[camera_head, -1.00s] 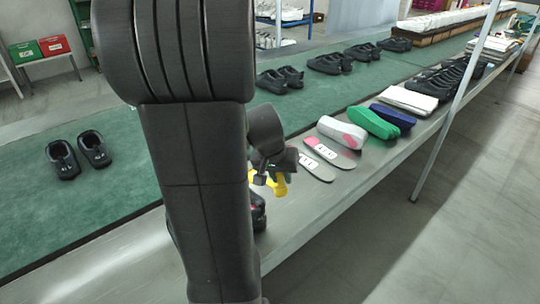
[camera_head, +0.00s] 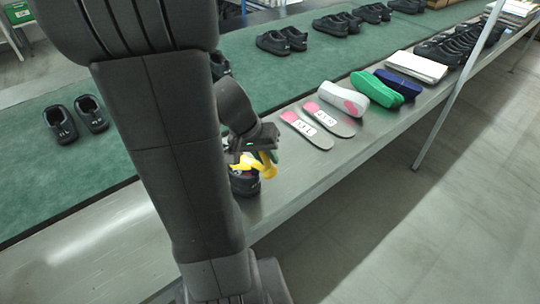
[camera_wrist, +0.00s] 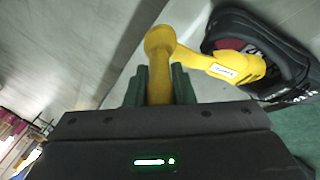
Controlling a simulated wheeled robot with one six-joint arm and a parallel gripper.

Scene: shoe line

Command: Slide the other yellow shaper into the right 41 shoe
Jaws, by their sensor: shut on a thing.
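My gripper (camera_wrist: 160,85) is shut on the yellow shaper (camera_wrist: 190,58), holding it near its rounded knob end. The shaper's labelled part reaches right toward a black shoe (camera_wrist: 290,60) with a reddish insole in the wrist view. Its end overlaps the shoe's near side; I cannot tell whether any of it is inside. In the head view my gripper (camera_head: 262,150) is above the black shoe (camera_head: 243,184) on the metal bench edge, with the yellow shaper (camera_head: 268,168) over the shoe. My arm hides part of the shoe and any shoe beside it.
Two insoles with pink heels (camera_head: 318,124) lie on the metal ledge (camera_head: 300,178), beyond them white-pink, green (camera_head: 376,89) and blue forms. A pair of black shoes (camera_head: 78,120) stands on the green belt (camera_head: 40,180) at left, with more pairs farther along.

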